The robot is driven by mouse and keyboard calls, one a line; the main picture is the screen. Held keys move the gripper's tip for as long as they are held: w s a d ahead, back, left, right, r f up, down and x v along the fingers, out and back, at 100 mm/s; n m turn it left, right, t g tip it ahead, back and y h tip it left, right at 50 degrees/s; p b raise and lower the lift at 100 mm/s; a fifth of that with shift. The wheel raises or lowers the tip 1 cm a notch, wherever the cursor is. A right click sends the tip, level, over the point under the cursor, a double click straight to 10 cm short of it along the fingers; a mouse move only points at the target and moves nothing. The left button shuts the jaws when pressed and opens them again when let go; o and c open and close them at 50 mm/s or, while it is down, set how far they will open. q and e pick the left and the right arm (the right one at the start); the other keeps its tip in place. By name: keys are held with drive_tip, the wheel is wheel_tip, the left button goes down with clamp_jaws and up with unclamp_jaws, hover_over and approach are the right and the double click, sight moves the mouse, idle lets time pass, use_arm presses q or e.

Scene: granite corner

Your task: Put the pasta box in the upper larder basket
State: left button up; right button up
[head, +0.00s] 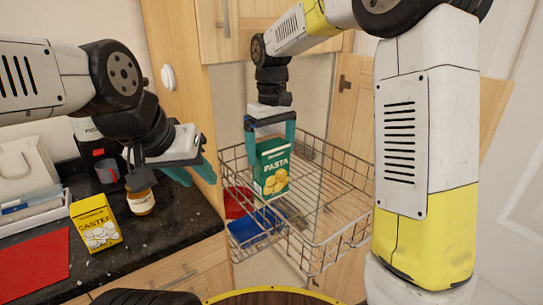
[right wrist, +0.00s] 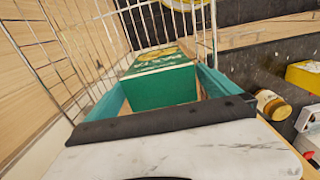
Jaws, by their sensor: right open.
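The green and yellow pasta box (head: 273,170) is upright at the left part of the upper larder basket (head: 345,244), a pulled-out wire basket. Whether its base touches the wire floor is hard to tell. My right gripper (head: 271,148) is open, with its teal fingers on either side of the box's top. In the right wrist view the box's green end (right wrist: 160,86) shows between the fingers, with basket wires around it. My left gripper (head: 194,172) is empty and looks open, above the counter's right edge.
A lower basket holds a red item (head: 238,201) and a blue item (head: 256,226). On the dark counter (head: 165,232) stand a yellow box (head: 96,224), a jar (head: 141,202), and a white holder (head: 25,170). A red mat (head: 35,268) lies in front. The upper basket's right part is empty.

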wheel_tip(320, 180, up, 8)
drive_tip(key=shift+f, duration=0.15)
drive_tip(key=shift+d+r, duration=0.1)
drive_tip(key=shift+r, duration=0.2)
drive_tip(key=s+d+r+m+t+y, duration=0.2)
drive_tip(key=s+d+m+t, duration=0.1)
drive_tip(key=s+d, duration=0.7)
drive_tip(key=s+d+f+m+t, duration=0.3)
drive_tip(key=s+d+f, duration=0.1)
drive_tip(key=s, duration=0.6)
drive_tip(key=shift+d+f+m, duration=0.15)
drive_tip(key=shift+f+m, duration=0.15)
drive_tip(key=shift+f, duration=0.45)
drive_tip(key=shift+s, duration=0.1)
